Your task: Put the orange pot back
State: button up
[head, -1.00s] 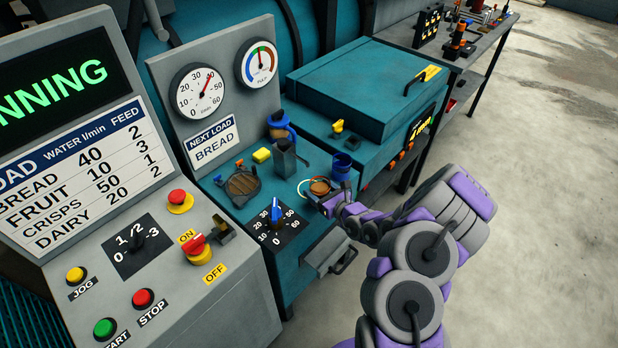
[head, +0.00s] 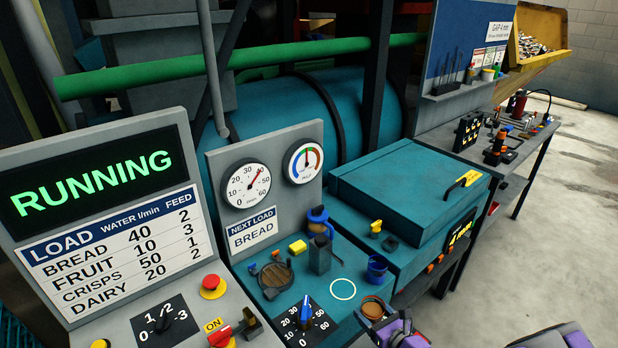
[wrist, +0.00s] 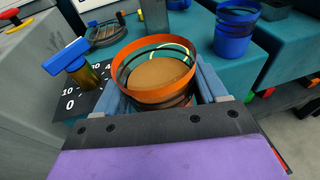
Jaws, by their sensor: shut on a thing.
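The orange pot (wrist: 158,72) is a round open vessel with an orange rim and a flat brown surface inside. My gripper (wrist: 162,92) is shut on it, one finger on each side. In the head view the pot (head: 373,309) shows at the bottom, at the front of the teal bench, with my gripper (head: 384,326) partly cut off. A white ring (head: 343,289) marked on the bench top lies empty, just up and left of the pot. In the wrist view part of the ring (wrist: 182,48) shows beyond the rim. The pot's base is hidden.
A blue pot (head: 377,269) stands right of the ring; it also shows in the wrist view (wrist: 235,32). A blue-handled dial (head: 305,312) is left of the pot.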

jog(key=w+a+r, duration=0.2)
jog(key=r, duration=0.8)
jog(key=w+a+r+m+h, duration=0.1)
jog(key=w+a+r, duration=0.1)
jog(key=r, duration=0.8)
jog(key=w+a+r+h, duration=0.1)
jog(key=w+a+r, duration=0.2)
jog(key=r, duration=0.8)
jog(key=shift+m+t, duration=0.3)
